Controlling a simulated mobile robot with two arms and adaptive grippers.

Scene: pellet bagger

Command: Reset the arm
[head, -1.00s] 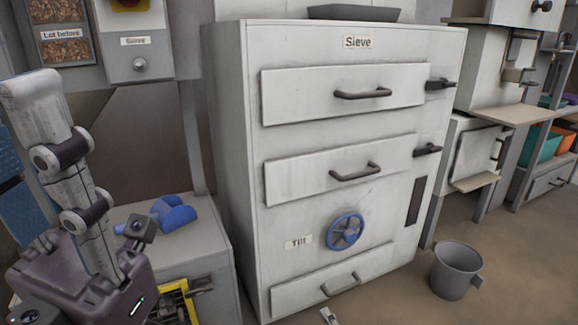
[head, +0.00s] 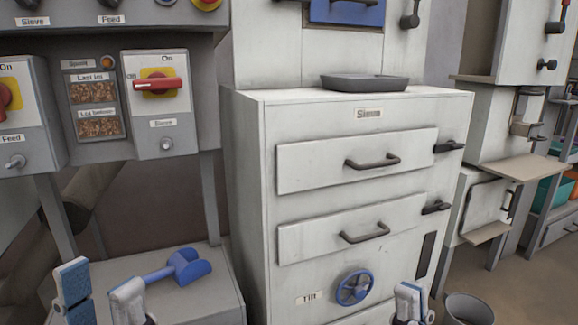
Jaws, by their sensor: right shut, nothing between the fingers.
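My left gripper (head: 100,286) is at the lower left of the head view. Its two pale fingers with blue pads stand apart, with nothing visible between them. It is in front of a grey bench with a blue scoop on it. My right gripper (head: 410,298) is at the bottom edge, right of centre, in front of the sieve cabinet's lower part. Its fingers are together and hold nothing. Both grippers point upward in the picture, and most of both arms is below the frame.
The white sieve cabinet (head: 290,205) with two drawers visible and a blue handwheel (head: 355,288) fills the middle. A dark tray (head: 364,83) lies on top. The blue scoop (head: 187,266) lies on the bench (head: 215,290). Switch boxes hang at left. A grey bucket (head: 468,310) stands at lower right.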

